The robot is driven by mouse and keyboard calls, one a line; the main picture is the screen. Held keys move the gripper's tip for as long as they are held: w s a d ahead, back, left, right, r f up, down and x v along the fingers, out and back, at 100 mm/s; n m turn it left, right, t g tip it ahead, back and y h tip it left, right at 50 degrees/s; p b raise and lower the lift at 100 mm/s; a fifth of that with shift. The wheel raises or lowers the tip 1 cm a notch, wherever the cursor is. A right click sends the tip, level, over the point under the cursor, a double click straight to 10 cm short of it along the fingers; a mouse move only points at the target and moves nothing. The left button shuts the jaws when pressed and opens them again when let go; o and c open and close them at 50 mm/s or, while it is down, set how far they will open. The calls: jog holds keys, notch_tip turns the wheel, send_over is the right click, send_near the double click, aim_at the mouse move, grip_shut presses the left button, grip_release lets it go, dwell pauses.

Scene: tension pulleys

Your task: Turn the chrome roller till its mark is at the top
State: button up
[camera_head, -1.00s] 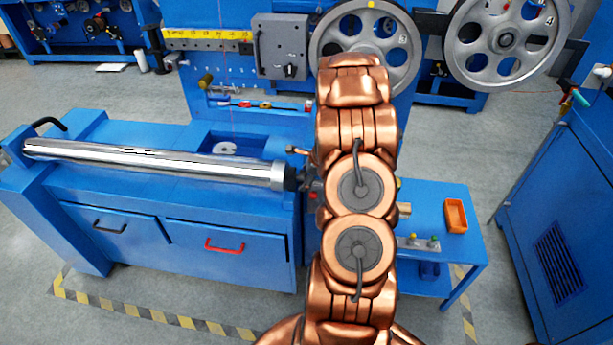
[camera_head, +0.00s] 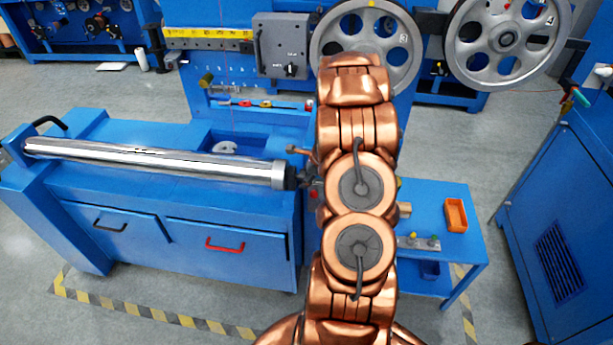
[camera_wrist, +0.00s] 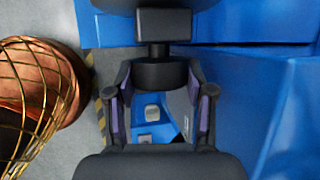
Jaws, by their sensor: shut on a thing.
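The chrome roller (camera_head: 150,156) lies across the blue machine bench in the head view, its right end towards my arm. A thin dark streak runs along its upper side; I cannot tell whether this is the mark or a reflection. A dark end piece (camera_head: 292,177) sticks out of its right end. My gripper (camera_wrist: 161,82) is mostly hidden behind my copper arm in the head view. In the wrist view its fingers stand either side of a dark round knob with a square stem (camera_wrist: 165,25), and it is shut on this piece.
A blue side table (camera_head: 420,205) with an orange bin (camera_head: 456,215) stands right of my arm. Spoked wheels (camera_head: 505,40) are behind. A blue cabinet (camera_head: 560,215) stands at right.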

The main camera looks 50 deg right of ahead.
jog(key=shift+f+b, duration=0.2)
jog(key=shift+b, duration=0.65)
jog(key=shift+w+t+h+b, duration=0.1)
jog(key=shift+t+h+b, duration=0.2)
jog(key=shift+b, duration=0.8)
jog(key=b, duration=0.3)
jog(key=shift+f+h, duration=0.15)
jog(key=shift+h, duration=0.15)
jog(key=n+t+h+b, duration=0.1)
jog(key=t+h+b, duration=0.1)
jog(key=b, duration=1.1)
jog(key=shift+t+h+b, duration=0.3)
jog(key=shift+h+b, duration=0.05)
jog(key=shift+h, duration=0.15)
jog(key=t+h+b, duration=0.1)
jog(key=b, duration=0.4)
jog(key=n+t+h+b, duration=0.1)
jog(key=b, duration=0.4)
jog(key=t+h+b, duration=0.1)
jog(key=b, duration=0.4)
jog(key=shift+s+a+f, duration=0.1)
jog(key=shift+s, duration=0.15)
jog(key=shift+b, duration=0.8)
jog(key=b, duration=0.2)
jog(key=t+h+b, duration=0.1)
jog(key=shift+r+n+b, duration=0.25)
jog(key=shift+n+b, duration=0.1)
jog(key=shift+n, duration=0.05)
